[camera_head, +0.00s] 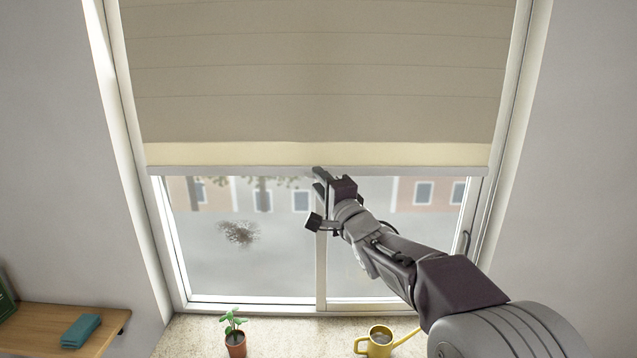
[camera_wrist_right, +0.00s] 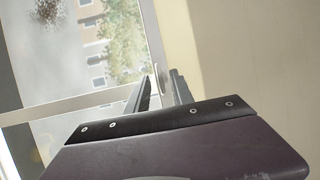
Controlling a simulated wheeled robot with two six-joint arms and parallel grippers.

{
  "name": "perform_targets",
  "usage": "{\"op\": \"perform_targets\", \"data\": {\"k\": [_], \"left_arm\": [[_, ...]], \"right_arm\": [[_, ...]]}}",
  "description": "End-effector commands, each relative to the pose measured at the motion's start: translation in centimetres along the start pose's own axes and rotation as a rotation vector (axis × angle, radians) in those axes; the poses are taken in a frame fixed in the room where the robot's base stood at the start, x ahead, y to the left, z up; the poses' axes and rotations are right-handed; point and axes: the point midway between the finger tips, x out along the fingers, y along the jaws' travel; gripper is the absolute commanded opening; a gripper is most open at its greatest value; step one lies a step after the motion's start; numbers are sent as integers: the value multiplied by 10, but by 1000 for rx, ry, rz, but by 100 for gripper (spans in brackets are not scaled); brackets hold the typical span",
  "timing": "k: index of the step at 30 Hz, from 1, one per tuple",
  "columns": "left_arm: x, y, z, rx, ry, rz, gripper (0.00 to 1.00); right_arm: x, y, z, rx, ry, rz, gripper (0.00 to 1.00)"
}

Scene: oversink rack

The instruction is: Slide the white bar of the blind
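The beige blind (camera_head: 318,75) hangs over the upper part of the window. Its white bar (camera_head: 230,168) runs level along the blind's lower edge. My right gripper (camera_head: 318,176) is at the middle of the bar, just at its lower edge. In the right wrist view the gripper's two fingers (camera_wrist_right: 160,82) stand apart, with the bar (camera_wrist_right: 153,45) running down to the gap between them. I cannot tell whether either finger touches the bar. My left gripper is out of view.
Below the blind is the window glass with a frame post (camera_head: 321,270) and a handle (camera_head: 466,243). On the sill stand a potted plant (camera_head: 235,342) and a yellow watering can (camera_head: 379,345). A wooden shelf (camera_head: 40,318) with a teal cloth (camera_head: 81,331) is at lower left.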

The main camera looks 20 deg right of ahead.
Motion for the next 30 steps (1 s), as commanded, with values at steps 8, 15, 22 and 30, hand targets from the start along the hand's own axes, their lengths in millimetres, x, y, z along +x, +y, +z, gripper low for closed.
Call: {"op": "perform_targets", "data": {"k": [8, 15, 22, 30], "left_arm": [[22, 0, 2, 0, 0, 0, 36], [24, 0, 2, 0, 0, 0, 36], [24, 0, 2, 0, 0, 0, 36], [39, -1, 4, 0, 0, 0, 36]], "right_arm": [[-58, 2, 0, -1, 2, -4, 28], [-80, 1, 0, 1, 0, -1, 28], [-80, 0, 0, 1, 0, -1, 28], [-74, 40, 22, 22, -48, 46, 28]]}}
